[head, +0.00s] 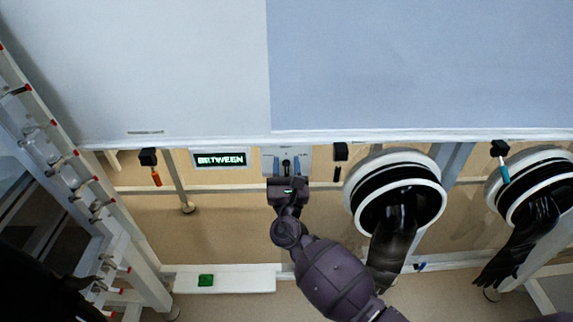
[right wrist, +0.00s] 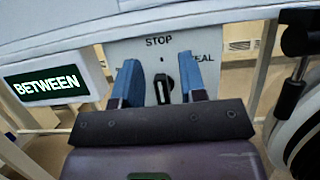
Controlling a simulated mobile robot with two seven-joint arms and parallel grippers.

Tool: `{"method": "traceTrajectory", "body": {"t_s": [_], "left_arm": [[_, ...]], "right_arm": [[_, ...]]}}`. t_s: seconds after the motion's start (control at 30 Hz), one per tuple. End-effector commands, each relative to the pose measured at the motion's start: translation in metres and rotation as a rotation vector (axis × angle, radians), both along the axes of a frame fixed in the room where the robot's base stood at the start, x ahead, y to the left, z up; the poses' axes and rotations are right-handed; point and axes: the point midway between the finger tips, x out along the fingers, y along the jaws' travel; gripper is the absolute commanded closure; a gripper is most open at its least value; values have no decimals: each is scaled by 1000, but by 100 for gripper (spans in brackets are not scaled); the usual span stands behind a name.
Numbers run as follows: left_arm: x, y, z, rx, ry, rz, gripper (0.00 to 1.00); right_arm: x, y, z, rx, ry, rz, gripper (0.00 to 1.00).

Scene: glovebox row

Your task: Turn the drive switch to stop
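The drive switch is a black knob (right wrist: 163,88) on a pale plate (right wrist: 145,50) marked STOP at the top, with a partly hidden label ending in "EAL" at right. The knob stands roughly upright; its exact pointing is hard to tell. In the head view the plate (head: 268,153) hangs under the cabinet's front edge. My right gripper (head: 288,168) is at the plate. In the right wrist view its blue fingers (right wrist: 160,65) are apart, one each side of the knob, with gaps visible. A display (right wrist: 46,84) beside it reads BETWEEN; it also shows in the head view (head: 220,159). My left gripper is not in view.
Two round glove ports (head: 356,200) (head: 493,196) with black gloves stand right of the switch. Small hanging tools (head: 155,176) (head: 340,152) flank the plates. A rack with red-tipped pegs (head: 88,181) is at left. A green item (head: 206,280) lies on a white ledge (head: 245,280) below.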

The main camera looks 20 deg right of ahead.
Motion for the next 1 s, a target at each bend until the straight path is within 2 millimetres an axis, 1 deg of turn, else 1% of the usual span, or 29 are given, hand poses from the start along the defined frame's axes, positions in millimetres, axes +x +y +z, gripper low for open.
{"method": "traceTrajectory", "body": {"t_s": [0.3, 0.47, 0.5, 0.57, 0.8, 1.0], "left_arm": [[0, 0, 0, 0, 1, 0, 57], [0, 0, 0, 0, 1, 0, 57], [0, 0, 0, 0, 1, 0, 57], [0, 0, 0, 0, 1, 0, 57], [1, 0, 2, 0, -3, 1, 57], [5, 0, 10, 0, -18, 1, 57]], "right_arm": [[2, -1, 1, 0, 0, 0, 62], [2, -1, 1, 0, 0, 0, 86], [2, -1, 1, 0, 0, 0, 92], [2, -1, 1, 0, 0, 0, 100], [2, 0, 1, -12, 2, 0, 100], [2, 1, 4, -82, 20, 0, 100]]}}
